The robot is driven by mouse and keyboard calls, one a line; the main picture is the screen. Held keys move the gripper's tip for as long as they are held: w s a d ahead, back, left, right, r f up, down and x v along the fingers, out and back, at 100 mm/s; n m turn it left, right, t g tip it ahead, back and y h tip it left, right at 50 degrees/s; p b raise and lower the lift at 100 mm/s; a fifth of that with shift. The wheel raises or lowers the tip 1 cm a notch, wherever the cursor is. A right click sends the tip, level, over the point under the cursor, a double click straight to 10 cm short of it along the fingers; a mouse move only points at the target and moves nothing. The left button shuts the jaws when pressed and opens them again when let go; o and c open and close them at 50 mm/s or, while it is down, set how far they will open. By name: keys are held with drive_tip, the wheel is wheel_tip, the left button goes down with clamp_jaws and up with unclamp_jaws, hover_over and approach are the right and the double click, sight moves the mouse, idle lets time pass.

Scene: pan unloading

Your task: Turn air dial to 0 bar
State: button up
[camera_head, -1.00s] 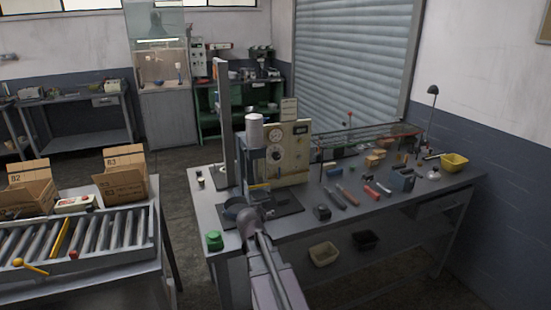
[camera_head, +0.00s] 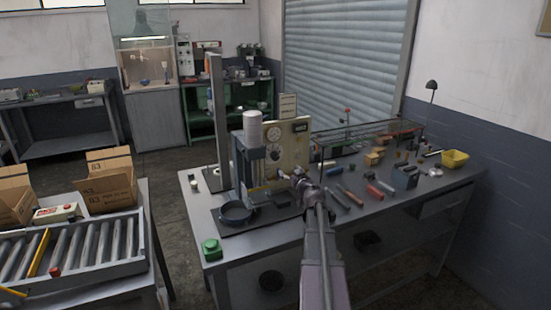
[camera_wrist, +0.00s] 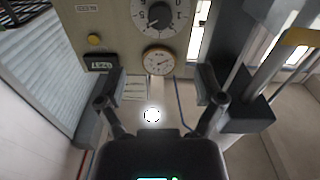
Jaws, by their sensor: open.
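A small round gauge (camera_wrist: 159,60) sits below the dial in the picture, seen between my fingers. My gripper (camera_wrist: 161,78) is open and empty, with one finger on each side of the gauge. In the head view my gripper (camera_head: 297,180) is low in front of the panel.
The press column (camera_head: 245,160) with a white cylinder (camera_head: 253,126) stands left of the panel. A dark pan (camera_head: 236,213) lies before it. Hand tools and a grey box (camera_head: 405,177) lie to the right. A green button (camera_head: 211,248) sits at the bench's front left corner.

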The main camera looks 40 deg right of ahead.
sight(276, 157)
drive_tip(key=shift+w+d+f, duration=0.1)
drive_tip(key=shift+w+d, duration=0.05)
idle(0.4)
drive_tip(key=x, duration=1.3)
drive_tip(key=shift+w, duration=0.25)
drive_tip(key=c, duration=1.1)
